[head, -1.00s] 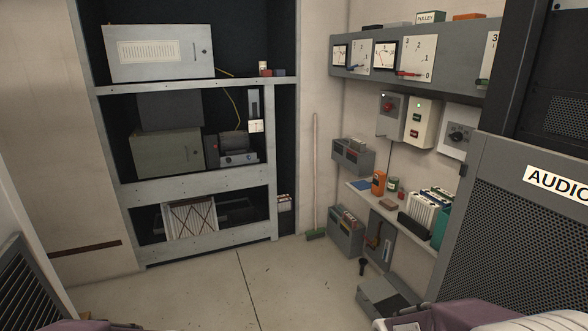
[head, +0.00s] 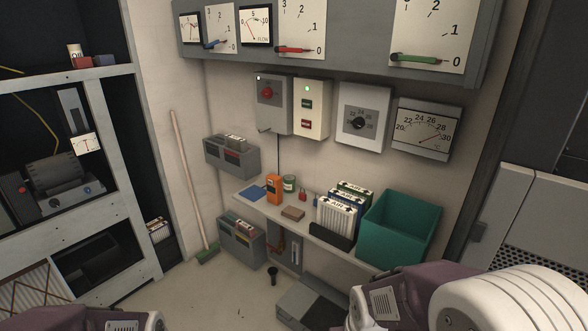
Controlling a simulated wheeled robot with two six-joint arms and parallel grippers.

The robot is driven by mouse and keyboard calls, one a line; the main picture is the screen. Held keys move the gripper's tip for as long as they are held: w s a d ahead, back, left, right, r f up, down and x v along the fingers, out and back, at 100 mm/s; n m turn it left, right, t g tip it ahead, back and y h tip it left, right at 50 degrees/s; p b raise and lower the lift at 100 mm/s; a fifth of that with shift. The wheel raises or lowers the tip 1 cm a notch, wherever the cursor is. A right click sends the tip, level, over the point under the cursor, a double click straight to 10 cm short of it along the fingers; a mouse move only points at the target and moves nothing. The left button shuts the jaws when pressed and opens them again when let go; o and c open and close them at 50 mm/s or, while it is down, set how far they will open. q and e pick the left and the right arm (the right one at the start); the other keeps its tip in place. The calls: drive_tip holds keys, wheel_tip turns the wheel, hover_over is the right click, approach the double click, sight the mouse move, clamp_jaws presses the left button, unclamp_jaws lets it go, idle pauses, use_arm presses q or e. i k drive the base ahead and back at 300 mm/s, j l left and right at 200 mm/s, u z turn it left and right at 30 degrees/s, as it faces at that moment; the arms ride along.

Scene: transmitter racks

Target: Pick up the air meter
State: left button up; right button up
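No label reading air meter is legible, so I cannot tell for sure which thing it is. A thermometer-like dial gauge (head: 428,130) hangs on the wall above the shelf's right end. Purple and white parts of my arms show at the bottom edge, well short of the shelf. Neither gripper is in view.
White filters marked AIR (head: 338,217) and a teal bin (head: 399,229) crowd the shelf's right part. Grey boxes (head: 231,156) hang left of it. A broom (head: 190,187) leans by the corner. A grey step-like box (head: 312,302) sits on the floor below. Floor at lower left is clear.

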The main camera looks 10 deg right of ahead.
sight(274, 182)
drive_tip(key=i+l, duration=0.1)
drive_tip(key=i, duration=0.25)
drive_tip(key=i+j+z, duration=0.6)
drive_tip(key=i+j, duration=0.15)
drive_tip(key=i+j+z, duration=0.2)
drive_tip(key=j, duration=0.2)
drive_tip(key=i+j+z, duration=0.2)
drive_tip(key=j, duration=0.15)
drive_tip(key=i+j+z, duration=0.2)
drive_tip(key=j, duration=0.2)
drive_tip(key=j+z, duration=0.15)
drive_tip(key=j, duration=0.25)
drive_tip(key=i+j+z, duration=0.2)
drive_tip(key=j, duration=0.2)
drive_tip(key=k, duration=0.05)
